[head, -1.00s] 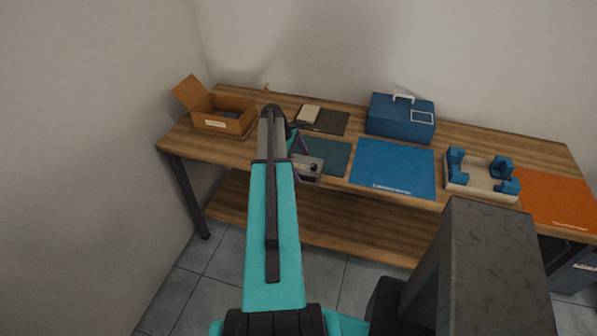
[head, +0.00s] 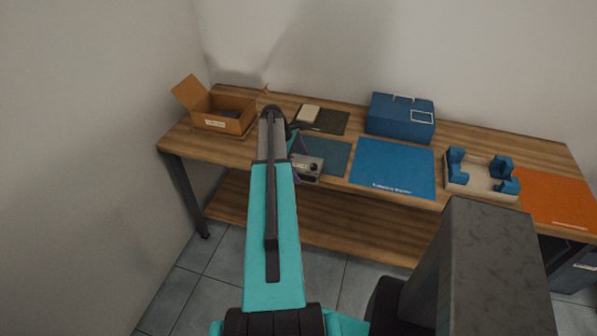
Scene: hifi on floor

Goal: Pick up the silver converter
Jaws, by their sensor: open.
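My gripper (head: 307,168) shows only in part, as a small grey body with a dark round spot just right of my teal arm, over the front edge of the table. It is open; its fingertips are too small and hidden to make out. No other clearly silver object shows, and my arm hides part of the table.
The wooden table (head: 350,205) holds an open cardboard box (head: 238,126) at left with something dark inside. A teal mat (head: 335,157), blue mat (head: 392,170), blue toolbox (head: 400,121), pale tray with blue blocks (head: 468,189) and orange mat (head: 556,200) lie to the right.

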